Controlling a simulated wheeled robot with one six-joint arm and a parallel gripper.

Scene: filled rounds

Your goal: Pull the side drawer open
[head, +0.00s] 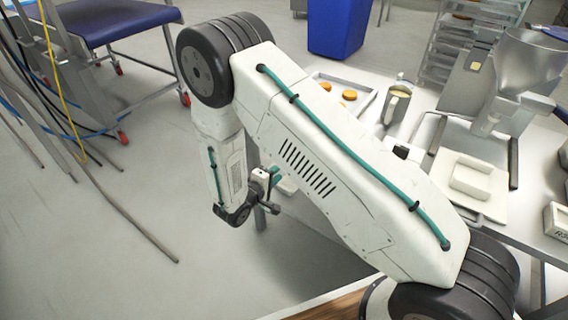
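My gripper (271,193) hangs at the end of my white arm, left of centre in the head view, beside the near left edge of the worktop (345,75). It is small and partly hidden by my own arm, so I cannot tell whether its fingers are apart. I see nothing held in it. I cannot make out a side drawer or its handle. My arm covers much of the worktop's near side and the space below.
A blue bin (338,27) stands behind. Cables (55,100) hang at left; floor between is clear.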

